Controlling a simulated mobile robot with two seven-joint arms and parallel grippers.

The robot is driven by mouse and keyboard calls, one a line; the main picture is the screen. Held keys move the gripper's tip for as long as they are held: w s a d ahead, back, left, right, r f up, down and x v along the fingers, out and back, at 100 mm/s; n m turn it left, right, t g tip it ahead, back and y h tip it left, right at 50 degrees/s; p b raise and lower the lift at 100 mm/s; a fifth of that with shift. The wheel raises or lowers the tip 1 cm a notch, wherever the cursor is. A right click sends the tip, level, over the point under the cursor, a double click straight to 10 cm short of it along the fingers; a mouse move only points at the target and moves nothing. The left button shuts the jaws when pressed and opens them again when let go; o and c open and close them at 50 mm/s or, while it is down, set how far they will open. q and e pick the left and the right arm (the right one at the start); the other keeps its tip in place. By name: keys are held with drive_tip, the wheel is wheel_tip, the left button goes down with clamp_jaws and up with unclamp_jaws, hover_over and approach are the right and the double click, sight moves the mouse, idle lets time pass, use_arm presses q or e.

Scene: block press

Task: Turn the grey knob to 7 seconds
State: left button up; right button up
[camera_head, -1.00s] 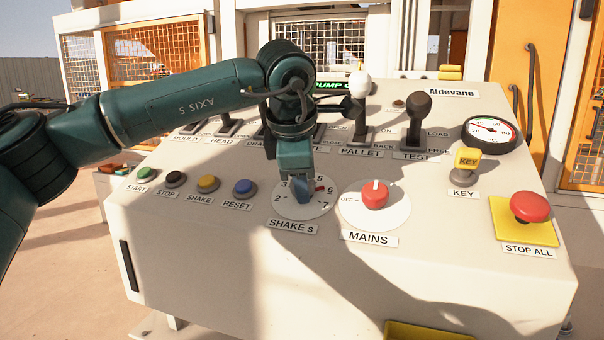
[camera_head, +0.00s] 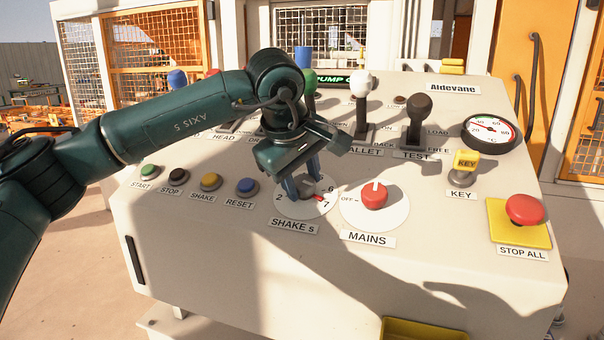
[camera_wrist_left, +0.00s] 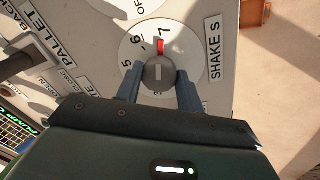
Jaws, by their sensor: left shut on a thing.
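The grey knob (camera_wrist_left: 158,73) sits in the middle of the white SHAKE s dial (camera_head: 291,210). My left gripper (camera_head: 304,194) is shut on the knob from above. In the left wrist view its two blue-grey fingers lie on either side of the knob. The red pointer (camera_wrist_left: 160,47) points at the 7 on the dial, or very close to it. In the head view the fingers hide much of the knob and some numbers. My right gripper is not in view.
The red MAINS knob (camera_head: 375,195) is close by on the right. The blue RESET button (camera_head: 246,187) is to the left. Levers stand behind, including the white-topped PALLET lever (camera_head: 361,86). The red STOP ALL button (camera_head: 525,209) is at the far right.

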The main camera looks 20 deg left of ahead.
use_arm(q)
drive_tip(key=shift+m, duration=0.6)
drive_tip(key=o, duration=1)
drive_tip(key=v, duration=1.3)
drive_tip(key=shift+r, duration=0.15)
